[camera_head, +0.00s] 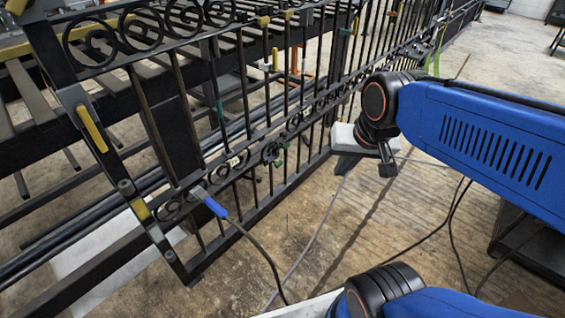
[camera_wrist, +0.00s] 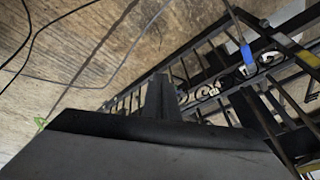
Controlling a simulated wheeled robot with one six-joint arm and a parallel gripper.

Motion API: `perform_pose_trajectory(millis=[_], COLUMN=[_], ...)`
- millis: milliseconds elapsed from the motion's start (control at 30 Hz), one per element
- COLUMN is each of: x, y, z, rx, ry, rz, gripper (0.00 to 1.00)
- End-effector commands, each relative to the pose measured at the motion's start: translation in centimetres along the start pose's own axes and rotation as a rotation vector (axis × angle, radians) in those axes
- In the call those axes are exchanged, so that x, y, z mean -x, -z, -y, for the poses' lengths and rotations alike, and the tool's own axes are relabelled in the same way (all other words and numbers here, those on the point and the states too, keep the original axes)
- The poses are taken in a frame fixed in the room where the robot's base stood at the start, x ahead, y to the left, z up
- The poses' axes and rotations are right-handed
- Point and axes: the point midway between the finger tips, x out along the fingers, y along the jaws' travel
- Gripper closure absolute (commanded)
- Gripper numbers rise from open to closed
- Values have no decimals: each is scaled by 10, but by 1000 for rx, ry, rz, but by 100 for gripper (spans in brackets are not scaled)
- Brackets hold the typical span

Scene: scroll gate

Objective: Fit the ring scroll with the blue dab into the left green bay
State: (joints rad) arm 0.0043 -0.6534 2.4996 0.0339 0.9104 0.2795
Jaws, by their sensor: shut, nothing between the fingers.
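My gripper (camera_head: 345,164) hangs at the end of the blue arm, beside the gate's right face. In the wrist view its dark fingers (camera_wrist: 158,95) are together, with nothing seen between them. The black gate (camera_head: 180,92) carries a row of ring scrolls (camera_head: 300,118) along its middle rails. Small green marks (camera_head: 278,141) show near a dark round piece in that row. I cannot tell which bay is the left green one. I cannot make out a ring scroll with a blue dab in either view.
A blue-handled tool (camera_head: 215,205) with a black cable sits at the gate's near end; its handle also shows in the wrist view (camera_wrist: 247,53). Yellow pieces (camera_head: 91,129) mark the end post. Cables cross the otherwise open floor (camera_head: 330,225). A slatted rack stands behind the gate.

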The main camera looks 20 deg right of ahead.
Motion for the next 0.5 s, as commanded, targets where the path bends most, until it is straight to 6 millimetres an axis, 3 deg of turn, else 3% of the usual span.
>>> perform_pose_trajectory(millis=[500], x=[-84], y=[95], z=[36], rx=[-860], ry=[-9], rz=[99], gripper=[100])
